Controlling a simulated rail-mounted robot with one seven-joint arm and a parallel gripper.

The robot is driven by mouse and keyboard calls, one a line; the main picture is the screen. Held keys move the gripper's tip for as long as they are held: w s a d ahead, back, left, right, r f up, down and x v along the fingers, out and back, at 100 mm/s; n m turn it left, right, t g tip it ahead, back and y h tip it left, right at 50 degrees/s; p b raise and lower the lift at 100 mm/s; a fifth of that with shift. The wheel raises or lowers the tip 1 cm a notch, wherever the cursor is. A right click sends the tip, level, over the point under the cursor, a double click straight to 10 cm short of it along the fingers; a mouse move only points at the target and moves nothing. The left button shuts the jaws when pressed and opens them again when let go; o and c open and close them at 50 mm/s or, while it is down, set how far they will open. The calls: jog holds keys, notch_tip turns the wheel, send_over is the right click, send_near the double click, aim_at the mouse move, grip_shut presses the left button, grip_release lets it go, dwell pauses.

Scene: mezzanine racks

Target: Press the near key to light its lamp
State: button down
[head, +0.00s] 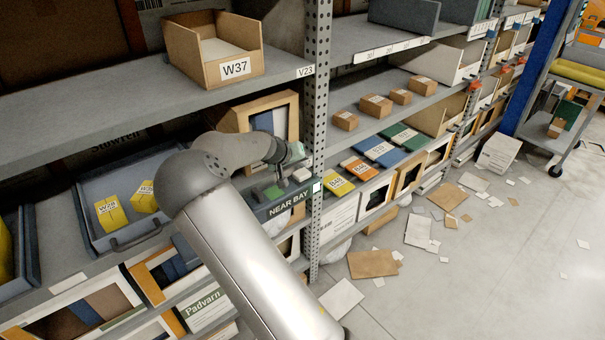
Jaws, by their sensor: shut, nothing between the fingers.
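A dark panel labelled "NEAR BAY" (288,205) sits on the shelf edge left of the rack post. A dark greenish raised piece (273,192) on its top looks like the key. A small pale square (317,187) at the panel's right end may be the lamp; I cannot tell whether it is lit. My gripper (283,180) is shut and empty, pointing down just above the panel top. It is small and partly hidden by my wrist, so I cannot tell whether it touches the key.
A perforated rack post (316,120) stands right of the panel. An upper shelf holds an open box labelled W37 (213,52). A blue-grey tray (100,240) with yellow boxes lies to the left. The aisle floor (500,270) has scattered papers.

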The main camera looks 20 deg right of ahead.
aim_at(300, 175)
jog(key=shift+r, duration=0.15)
notch_tip(300, 175, up, 6)
jog(key=p, duration=0.3)
dwell(0.4)
dwell(0.4)
jog(key=s+a+r+n+g+y, duration=0.1)
jog(key=s+a, duration=0.5)
jog(key=s, duration=0.8)
jog(key=s+a+r+n+g+y, duration=0.1)
jog(key=s+a+y, duration=0.3)
jog(key=s, duration=0.9)
jog(key=s+a+r+n+g+y, duration=0.1)
jog(key=s+a+r+n+y, duration=0.1)
jog(key=s+a, duration=0.7)
jog(key=s+y, duration=0.1)
jog(key=s, duration=0.4)
jog(key=shift+s+a+g, duration=0.3)
jog(key=shift+a, duration=0.05)
